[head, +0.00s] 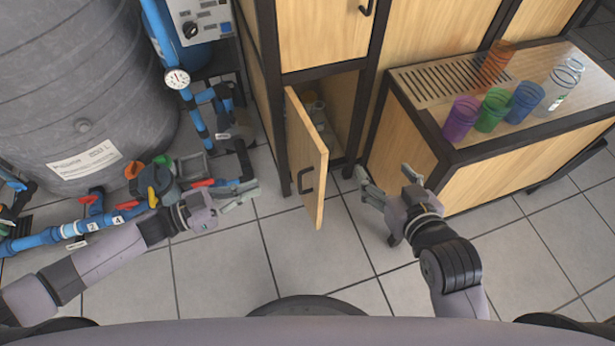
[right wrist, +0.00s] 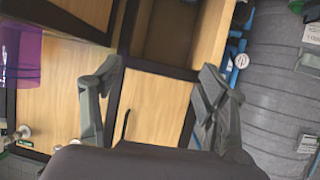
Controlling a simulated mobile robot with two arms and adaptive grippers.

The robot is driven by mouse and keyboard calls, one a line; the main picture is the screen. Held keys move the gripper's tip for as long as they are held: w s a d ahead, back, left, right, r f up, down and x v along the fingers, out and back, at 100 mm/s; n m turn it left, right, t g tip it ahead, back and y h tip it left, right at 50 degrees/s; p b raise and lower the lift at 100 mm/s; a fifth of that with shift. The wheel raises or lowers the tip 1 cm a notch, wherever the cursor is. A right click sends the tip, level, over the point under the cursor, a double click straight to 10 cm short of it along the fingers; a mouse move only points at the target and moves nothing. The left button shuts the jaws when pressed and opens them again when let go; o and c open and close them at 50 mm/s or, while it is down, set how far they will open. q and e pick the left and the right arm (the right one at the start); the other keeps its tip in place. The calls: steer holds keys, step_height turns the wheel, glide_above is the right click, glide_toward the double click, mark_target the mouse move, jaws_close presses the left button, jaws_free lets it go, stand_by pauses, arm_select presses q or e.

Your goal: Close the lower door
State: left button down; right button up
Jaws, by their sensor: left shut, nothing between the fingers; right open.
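The lower door (head: 307,160) is a light wood panel with a dark handle (head: 306,182). It stands open, hinged at its left edge and swung out toward me from the lower compartment (head: 341,112). My left gripper (head: 252,192) is shut and empty, left of the door and apart from it. My right gripper (head: 384,178) is open and empty, right of the door and apart from it. In the right wrist view, a wood panel with a dark handle (right wrist: 126,124) shows between the fingers of my right gripper (right wrist: 155,85).
A wooden counter (head: 412,118) with a slotted drain, several coloured cups (head: 492,110) and a clear glass stands at the right. Blue pipes with valves (head: 150,185) and a large grey tank (head: 80,80) are at the left. The tiled floor (head: 215,265) before the door is clear.

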arm_select(q)
steer(key=b, duration=0.1)
glide_toward(319, 167)
steer(key=d, duration=0.1)
steer(key=b+x, duration=0.1)
steer(key=x, duration=0.4)
steer(key=shift+w+d, duration=0.1)
steer(key=shift+w, duration=0.2)
steer(key=shift+w+d+b, duration=0.2)
steer(key=shift+d+b, duration=0.15)
arm_select(e)
step_height(319, 167, up, 13)
steer(key=w+a+t+y, duration=0.2)
steer(key=t, duration=0.5)
steer(key=shift+a+f+t, duration=0.15)
steer(key=shift+t, duration=0.15)
steer(key=shift+w, duration=0.1)
